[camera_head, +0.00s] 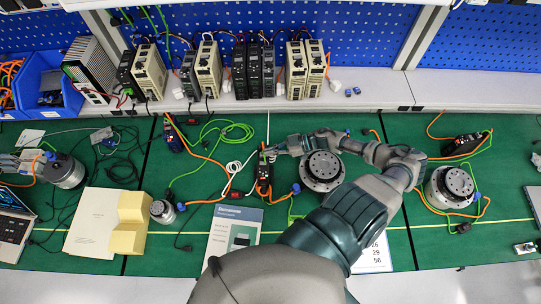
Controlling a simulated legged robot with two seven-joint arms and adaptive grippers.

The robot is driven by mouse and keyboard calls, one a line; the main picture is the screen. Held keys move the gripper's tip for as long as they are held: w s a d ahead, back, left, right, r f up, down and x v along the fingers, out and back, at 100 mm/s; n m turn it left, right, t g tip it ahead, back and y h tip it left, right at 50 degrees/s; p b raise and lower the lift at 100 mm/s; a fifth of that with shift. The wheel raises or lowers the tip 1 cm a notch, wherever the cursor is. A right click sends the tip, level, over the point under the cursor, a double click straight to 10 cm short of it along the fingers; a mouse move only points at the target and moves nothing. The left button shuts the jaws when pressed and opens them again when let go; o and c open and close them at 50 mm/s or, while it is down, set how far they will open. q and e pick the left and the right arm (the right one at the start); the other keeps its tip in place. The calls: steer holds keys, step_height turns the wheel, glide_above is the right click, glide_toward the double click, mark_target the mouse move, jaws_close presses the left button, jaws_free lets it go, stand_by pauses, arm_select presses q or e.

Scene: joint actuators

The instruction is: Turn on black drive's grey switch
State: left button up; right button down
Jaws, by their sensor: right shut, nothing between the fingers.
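A small black drive (264,179) lies on the green bench mat near the middle, with orange and white cables at it. Its grey switch is too small to make out. My right arm comes up from the bottom and bends left past a round grey actuator. My right gripper (272,151) is shut and empty, with its tips at the upper end of this drive. I cannot tell whether they touch it. Another black drive (462,145) lies further right. My left gripper is not in view.
Round actuators (323,170) (450,187) stand on the mat. Loose orange, green and white cables lie around the drive. A leaflet (232,232) lies in front, and a yellow block (130,222) stands to the left. Several power units (208,70) line the back shelf.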

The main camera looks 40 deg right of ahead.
steer(key=s+f+v, duration=0.1)
steer(key=f+v, duration=0.1)
steer(key=v, duration=0.8)
steer(key=shift+b, duration=0.45)
steer(key=shift+w+a, duration=0.15)
steer(key=shift+a, duration=0.1)
